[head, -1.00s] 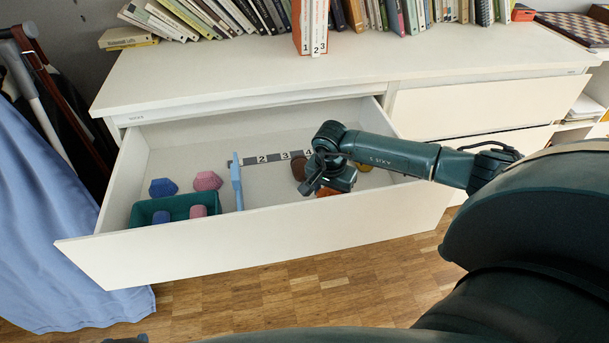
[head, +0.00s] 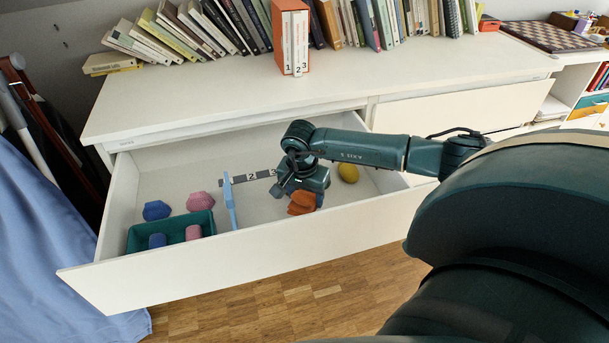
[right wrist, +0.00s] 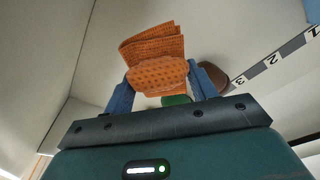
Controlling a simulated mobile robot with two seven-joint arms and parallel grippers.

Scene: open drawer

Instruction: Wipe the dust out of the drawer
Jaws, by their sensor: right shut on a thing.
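The white drawer (head: 255,250) is pulled open below the cabinet top. My right gripper (head: 299,194) is inside it, right of the middle, shut on an orange cloth (head: 303,203). In the right wrist view the folded, textured cloth (right wrist: 158,70) bulges between the two blue fingers (right wrist: 160,88). I cannot tell whether the cloth touches the drawer floor. No dust is clear to see on the pale floor. My left gripper is not in view.
In the drawer are a teal tray (head: 134,236), a blue lump (head: 156,210), a pink lump (head: 200,202), an upright blue piece (head: 229,200), a numbered strip (head: 238,179) and a yellow thing (head: 348,173). A brown thing (right wrist: 211,76) shows in the right wrist view.

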